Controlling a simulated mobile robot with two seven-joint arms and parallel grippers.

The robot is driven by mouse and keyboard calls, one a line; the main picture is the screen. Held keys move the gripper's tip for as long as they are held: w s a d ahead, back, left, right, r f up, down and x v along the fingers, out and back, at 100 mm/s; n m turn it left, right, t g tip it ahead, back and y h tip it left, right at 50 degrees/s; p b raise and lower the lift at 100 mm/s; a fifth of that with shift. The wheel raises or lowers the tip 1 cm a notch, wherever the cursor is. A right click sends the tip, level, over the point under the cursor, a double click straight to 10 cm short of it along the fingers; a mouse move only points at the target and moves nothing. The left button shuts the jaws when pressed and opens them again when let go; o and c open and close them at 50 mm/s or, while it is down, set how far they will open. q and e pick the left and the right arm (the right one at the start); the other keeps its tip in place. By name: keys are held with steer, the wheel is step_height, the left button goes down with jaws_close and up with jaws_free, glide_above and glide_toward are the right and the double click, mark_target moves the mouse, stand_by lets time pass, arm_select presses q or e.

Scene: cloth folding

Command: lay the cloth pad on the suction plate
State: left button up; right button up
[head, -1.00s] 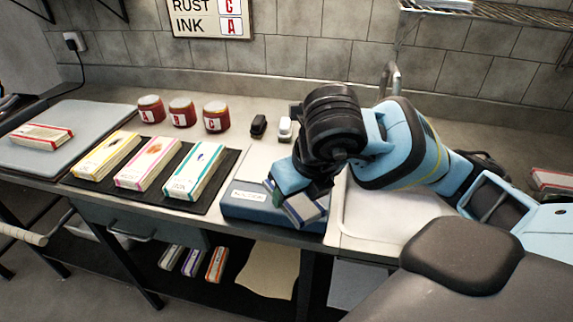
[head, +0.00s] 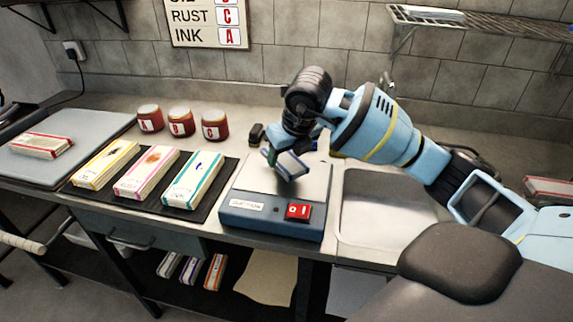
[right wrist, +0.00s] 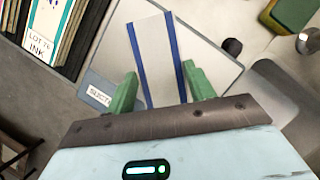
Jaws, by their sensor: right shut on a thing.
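The suction plate (head: 255,181) is a blue box with a pale flat top, a label and a red switch (head: 298,211) on its front. My right gripper (head: 285,165) is over the plate's back half. Its green fingers (right wrist: 162,88) are shut on a white cloth pad with blue stripes (right wrist: 153,45), which stretches out beyond the fingertips over the plate in the right wrist view. In the head view the pad (head: 293,164) shows small and tilted at the fingertips. I cannot tell whether it touches the plate. My left gripper is not in view.
Striped stacks in yellow (head: 104,165), pink (head: 146,173) and teal (head: 193,180) lie on a black mat (head: 224,172) left of the plate. Red jars (head: 180,122) stand behind. A grey board (head: 95,128) is far left. A sink (head: 385,205) is right of the plate.

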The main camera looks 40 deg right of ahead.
mark_target(288, 162)
steer(key=shift+f, duration=1.75)
steer(key=shift+f, duration=0.15)
steer(key=o, duration=1)
steer(key=shift+s+r, duration=0.2)
steer(key=shift+r, duration=0.45)
steer(key=v, duration=1.1)
